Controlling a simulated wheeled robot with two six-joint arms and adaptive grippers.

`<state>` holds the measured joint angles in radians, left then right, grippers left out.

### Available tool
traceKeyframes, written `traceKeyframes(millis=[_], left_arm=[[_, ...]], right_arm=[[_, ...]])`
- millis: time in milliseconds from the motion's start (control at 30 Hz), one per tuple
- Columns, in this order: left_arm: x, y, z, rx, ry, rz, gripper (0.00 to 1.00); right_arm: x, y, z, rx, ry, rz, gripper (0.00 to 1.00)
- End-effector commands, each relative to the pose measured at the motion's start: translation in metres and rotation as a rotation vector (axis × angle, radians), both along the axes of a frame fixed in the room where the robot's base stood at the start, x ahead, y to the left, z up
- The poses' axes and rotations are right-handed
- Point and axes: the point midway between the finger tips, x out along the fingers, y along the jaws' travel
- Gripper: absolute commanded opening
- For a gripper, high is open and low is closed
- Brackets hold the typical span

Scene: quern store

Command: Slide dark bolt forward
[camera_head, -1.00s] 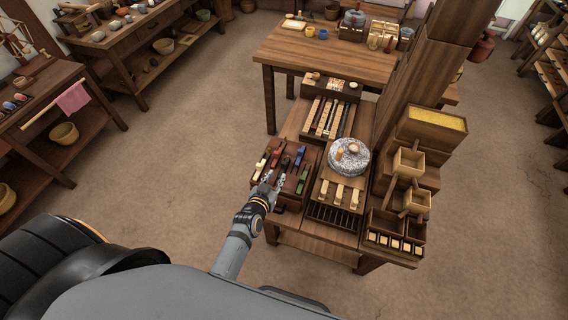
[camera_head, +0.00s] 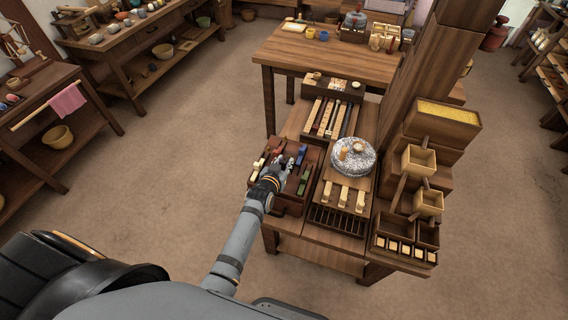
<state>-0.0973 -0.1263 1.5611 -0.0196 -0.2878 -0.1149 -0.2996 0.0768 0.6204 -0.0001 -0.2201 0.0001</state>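A dark reddish-brown box (camera_head: 291,208) sits at the left of the low bench and carries several coloured bolts. A cream bolt (camera_head: 258,163) is at its left, a red bolt (camera_head: 279,147) at its back, a dark blue bolt (camera_head: 301,154) at its back right and a green bolt (camera_head: 304,181) at its right. I cannot tell which one is the dark bolt. My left gripper (camera_head: 283,164) is over the middle of these bolts and hides part of them. Whether its fingers touch a bolt is too small to tell. My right gripper is not in view.
A round speckled quern stone (camera_head: 354,158) stands right of the box, with pale pegs (camera_head: 343,197) in front. Long slats (camera_head: 326,117) lie behind. A thick wooden post (camera_head: 410,80) and hoppers (camera_head: 418,160) bound the right. The floor at left (camera_head: 170,180) is clear.

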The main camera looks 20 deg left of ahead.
Motion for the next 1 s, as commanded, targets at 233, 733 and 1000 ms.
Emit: traceKeyframes(millis=[233, 733, 1000], left_arm=[[0.0, 0.0, 0.0, 0.0, 0.0, 0.0, 0.0], [-0.039, 0.001, 0.002, 0.001, 0.006, -0.001, 0.0], [-0.045, 0.001, -0.002, 0.0, 0.005, 0.0, 0.0]], right_arm=[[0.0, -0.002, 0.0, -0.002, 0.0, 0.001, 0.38], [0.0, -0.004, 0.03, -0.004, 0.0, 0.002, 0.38], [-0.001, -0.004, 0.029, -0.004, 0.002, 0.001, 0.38]])
